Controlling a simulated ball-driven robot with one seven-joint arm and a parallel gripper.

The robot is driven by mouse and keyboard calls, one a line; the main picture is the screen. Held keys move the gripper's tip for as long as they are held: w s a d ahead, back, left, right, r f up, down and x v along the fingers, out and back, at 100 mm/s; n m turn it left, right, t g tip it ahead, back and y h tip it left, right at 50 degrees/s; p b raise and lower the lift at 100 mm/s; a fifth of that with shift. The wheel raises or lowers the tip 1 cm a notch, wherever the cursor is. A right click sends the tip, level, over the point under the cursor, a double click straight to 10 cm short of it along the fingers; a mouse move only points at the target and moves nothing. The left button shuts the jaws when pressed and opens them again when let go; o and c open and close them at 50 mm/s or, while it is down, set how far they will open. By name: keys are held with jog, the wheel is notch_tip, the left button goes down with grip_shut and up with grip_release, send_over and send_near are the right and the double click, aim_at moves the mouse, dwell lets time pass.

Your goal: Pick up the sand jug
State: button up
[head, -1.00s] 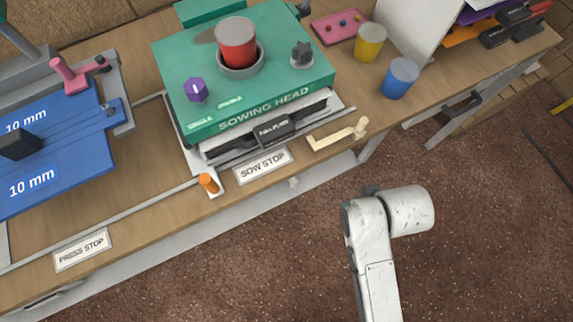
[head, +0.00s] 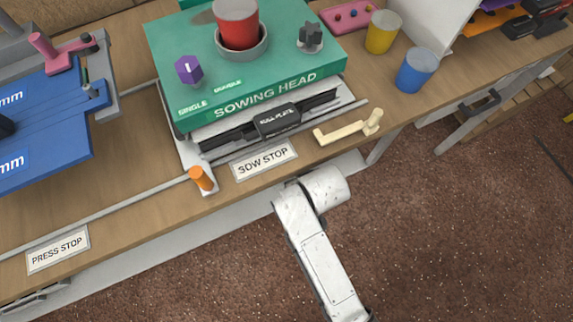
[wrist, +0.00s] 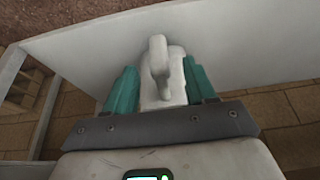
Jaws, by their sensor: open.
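In the wrist view, a pale grey-white jug (wrist: 176,82) with an upright handle facing the camera stands between the fingers. A white surface lies behind it. My gripper (wrist: 161,88) is open, with one teal finger on each side of the jug. The right finger is very close to it; I cannot tell whether either finger touches. The jug's lower part is hidden behind the gripper's grey bar. In the head view, neither the jug nor my gripper shows; only links of my arm are seen by the bench's front edge.
The wooden bench (head: 120,200) carries a green sowing head (head: 290,75) holding a red cup (head: 238,28). A yellow cup (head: 382,32) and a blue cup (head: 416,72) stand to its right. A cream lever (head: 345,130) and an orange peg (head: 202,180) are near the front edge.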

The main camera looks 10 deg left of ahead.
jog(key=b+x, duration=0.1)
jog(key=x, duration=0.4)
jog(key=shift+f, duration=0.15)
grip_shut()
dwell(0.4)
